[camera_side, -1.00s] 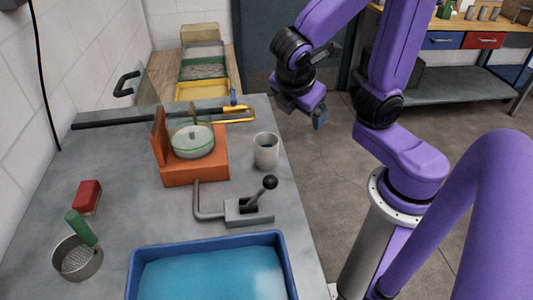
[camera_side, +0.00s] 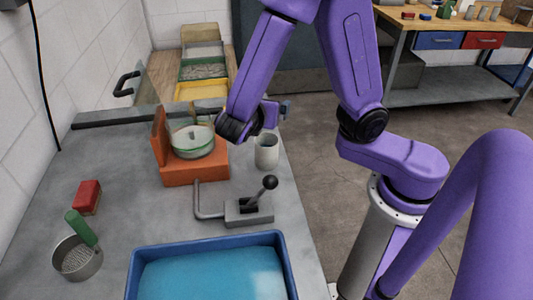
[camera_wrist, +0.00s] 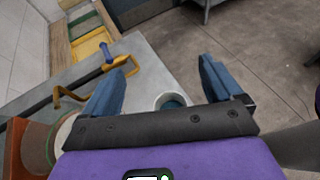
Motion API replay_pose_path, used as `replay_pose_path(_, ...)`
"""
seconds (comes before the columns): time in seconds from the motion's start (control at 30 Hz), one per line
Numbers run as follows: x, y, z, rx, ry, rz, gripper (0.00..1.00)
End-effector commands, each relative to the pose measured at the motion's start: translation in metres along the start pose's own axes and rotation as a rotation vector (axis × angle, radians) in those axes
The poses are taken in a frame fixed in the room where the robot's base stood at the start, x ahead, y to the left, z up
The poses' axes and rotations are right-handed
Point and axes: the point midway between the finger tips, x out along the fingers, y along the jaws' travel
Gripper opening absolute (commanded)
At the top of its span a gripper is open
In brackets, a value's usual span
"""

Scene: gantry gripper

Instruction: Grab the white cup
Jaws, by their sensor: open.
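The white cup (camera_side: 266,153) stands upright near the right edge of the grey bench in the side view, just right of the orange block. In the wrist view the cup (camera_wrist: 171,101) shows between my gripper's two blue fingers, its rim and bluish inside visible and its lower part hidden behind the gripper body. My gripper (camera_wrist: 160,85) is open and empty. In the side view my gripper is mostly hidden behind my arm, with a part showing above and behind the cup. I cannot tell how far the fingers are from the cup.
An orange block with a round lidded dish (camera_side: 194,142) stands left of the cup. A lever with a black knob (camera_side: 269,182) and a blue tray (camera_side: 135,262) are in front. A yellow-framed tool (camera_wrist: 124,62) lies behind. Open floor is to the right.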

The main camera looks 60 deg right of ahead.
Motion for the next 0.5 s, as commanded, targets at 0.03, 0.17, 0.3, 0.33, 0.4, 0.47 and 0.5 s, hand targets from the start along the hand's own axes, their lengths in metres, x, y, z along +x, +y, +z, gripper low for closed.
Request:
replay_pose_path(0.03,0.004,-0.001,-0.007,-0.006,-0.003,-0.002,0.93)
replay_pose_path(0.17,0.012,-0.001,-0.028,-0.007,-0.003,-0.004,0.93)
replay_pose_path(0.3,0.023,-0.001,-0.054,-0.007,-0.003,-0.003,0.93)
replay_pose_path(0.33,0.025,-0.001,-0.059,-0.006,-0.003,-0.003,0.93)
replay_pose_path(0.4,0.029,-0.001,-0.07,-0.005,-0.002,-0.003,0.93)
replay_pose_path(0.47,0.033,-0.001,-0.077,-0.002,-0.001,-0.003,0.93)
replay_pose_path(0.5,0.034,-0.001,-0.081,-0.002,0.0,-0.003,0.93)
